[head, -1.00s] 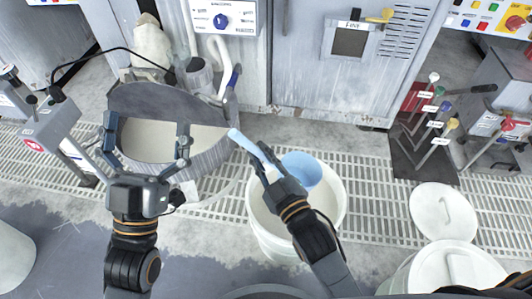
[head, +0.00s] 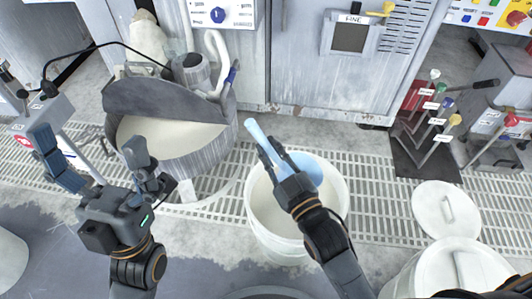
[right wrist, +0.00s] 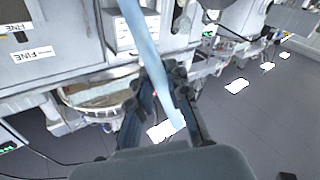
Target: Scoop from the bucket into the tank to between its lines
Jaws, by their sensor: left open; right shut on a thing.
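The light blue scoop (head: 255,130) is held by its handle in my right gripper (head: 276,160), which is shut on it. Its bowl (head: 306,172) is partly hidden behind the gripper and sits over the mouth of the white bucket (head: 258,222), which holds pale liquid. The handle also crosses the right wrist view (right wrist: 150,50) between my fingers. The grey round tank (head: 200,165) stands left of the bucket, with cream-coloured liquid inside. I cannot make out its lines. My left gripper (head: 93,152) is open and empty, in front and left of the tank.
A round white lid (head: 430,210) lies on the floor grating at right, near another lidded white bucket (head: 440,270). Colour-handled levers (head: 432,120) stand on a dark mat at right. Grey cabinets (head: 300,60) close off the back.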

